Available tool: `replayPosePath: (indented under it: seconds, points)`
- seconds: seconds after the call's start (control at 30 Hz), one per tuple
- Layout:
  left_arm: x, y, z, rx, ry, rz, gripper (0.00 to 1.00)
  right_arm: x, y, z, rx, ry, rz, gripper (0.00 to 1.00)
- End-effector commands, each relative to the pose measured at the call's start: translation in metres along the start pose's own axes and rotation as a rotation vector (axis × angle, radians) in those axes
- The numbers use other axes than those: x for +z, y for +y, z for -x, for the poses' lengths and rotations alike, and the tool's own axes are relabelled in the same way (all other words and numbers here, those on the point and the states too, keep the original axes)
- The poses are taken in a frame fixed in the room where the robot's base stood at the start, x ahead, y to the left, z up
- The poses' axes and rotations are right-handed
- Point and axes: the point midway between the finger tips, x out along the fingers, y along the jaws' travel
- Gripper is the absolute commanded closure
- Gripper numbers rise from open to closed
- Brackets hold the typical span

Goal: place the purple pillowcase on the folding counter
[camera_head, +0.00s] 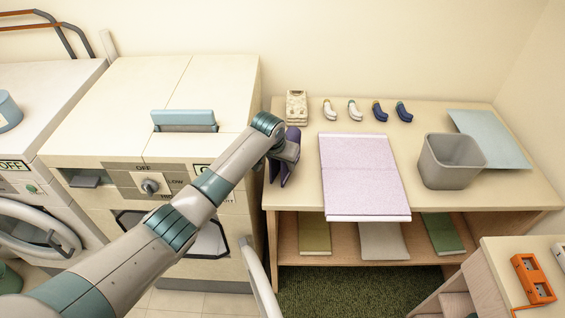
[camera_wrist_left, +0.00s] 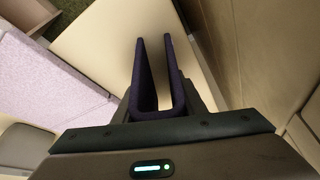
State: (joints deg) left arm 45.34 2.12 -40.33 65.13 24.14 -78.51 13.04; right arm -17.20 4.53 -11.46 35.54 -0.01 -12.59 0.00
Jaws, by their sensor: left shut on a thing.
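The purple pillowcase (camera_head: 291,141) hangs from my left gripper (camera_head: 283,158), at the left end of the folding counter (camera_head: 302,203). In the left wrist view the dark purple pillowcase (camera_wrist_left: 158,113) shows as a folded U shape between the fingers of my left gripper (camera_wrist_left: 158,112), which is shut on it. The pale counter top (camera_wrist_left: 120,45) lies beyond it. I cannot tell whether the pillowcase touches the counter. My right gripper is not in view.
A lilac folding board or cloth (camera_head: 362,172) covers the counter's middle. Cream machines (camera_head: 150,100) are at left.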

Motion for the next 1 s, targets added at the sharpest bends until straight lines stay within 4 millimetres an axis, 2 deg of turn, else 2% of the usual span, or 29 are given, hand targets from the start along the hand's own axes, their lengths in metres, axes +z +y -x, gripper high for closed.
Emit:
replayPosePath:
  seconds: [0.23,0.27,0.3,0.33,0.73,1.0]
  points:
    - [0.001,0.000,-0.003,0.000,0.000,0.000,0.87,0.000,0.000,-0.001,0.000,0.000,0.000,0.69]
    - [0.001,0.000,-0.003,0.000,0.000,0.000,0.58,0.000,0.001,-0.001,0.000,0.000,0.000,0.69]
    - [0.001,0.000,-0.003,0.000,0.000,0.000,0.48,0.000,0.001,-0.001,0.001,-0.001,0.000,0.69]
    - [0.001,0.000,-0.003,0.000,0.000,0.000,0.44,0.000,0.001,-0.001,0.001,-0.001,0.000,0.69]
    - [0.000,0.000,0.000,0.000,0.001,0.000,0.44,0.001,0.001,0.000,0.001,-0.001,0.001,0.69]
    - [-0.001,0.000,0.018,0.002,0.003,-0.001,0.44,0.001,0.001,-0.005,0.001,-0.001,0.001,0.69]
